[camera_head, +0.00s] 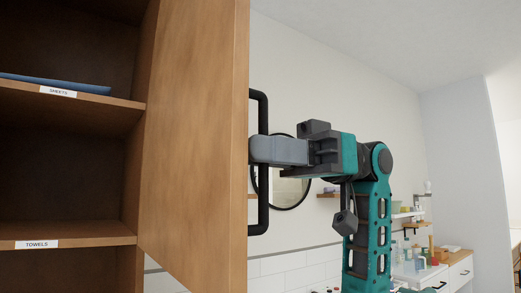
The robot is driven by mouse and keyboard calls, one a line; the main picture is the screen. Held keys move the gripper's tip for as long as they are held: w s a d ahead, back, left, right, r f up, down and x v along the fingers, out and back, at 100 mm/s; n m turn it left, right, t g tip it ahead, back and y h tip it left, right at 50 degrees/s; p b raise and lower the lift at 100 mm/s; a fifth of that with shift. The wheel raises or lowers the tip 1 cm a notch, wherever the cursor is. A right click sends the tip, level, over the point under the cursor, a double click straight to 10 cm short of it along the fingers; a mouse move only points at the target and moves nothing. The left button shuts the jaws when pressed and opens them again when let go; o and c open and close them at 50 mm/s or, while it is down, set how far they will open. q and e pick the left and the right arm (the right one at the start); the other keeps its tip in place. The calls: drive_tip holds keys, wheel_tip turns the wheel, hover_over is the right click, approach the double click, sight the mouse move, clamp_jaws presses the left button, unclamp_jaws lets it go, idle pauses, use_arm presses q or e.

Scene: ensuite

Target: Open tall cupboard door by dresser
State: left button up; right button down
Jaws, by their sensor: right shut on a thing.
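The tall cupboard's wooden door (195,140) stands open, swung out from the right side of the cupboard, so the shelves inside show at the left. A black bar handle (262,215) is on the door's far face, at its free edge. My right gripper (262,150) is shut on the middle of the handle, with its arm reaching in from the right. My left gripper is not in view.
The cupboard shelves carry labels reading SHEETS (58,92) and TOWELS (36,244); a blue folded item (60,82) lies on the upper one. Behind my right arm are a round mirror (290,195) and a white counter (461,275) with small items.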

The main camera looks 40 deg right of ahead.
drive_tip(key=c, duration=1.3)
unclamp_jaws()
drive_tip(key=shift+c, duration=0.2)
drive_tip(key=shift+d, duration=0.1)
drive_tip(key=s+d, duration=0.2)
drive_tip(key=d, duration=1)
drive_tip(key=shift+d+b, duration=0.25)
drive_tip(key=shift+b, duration=0.05)
drive_tip(key=shift+s, duration=0.1)
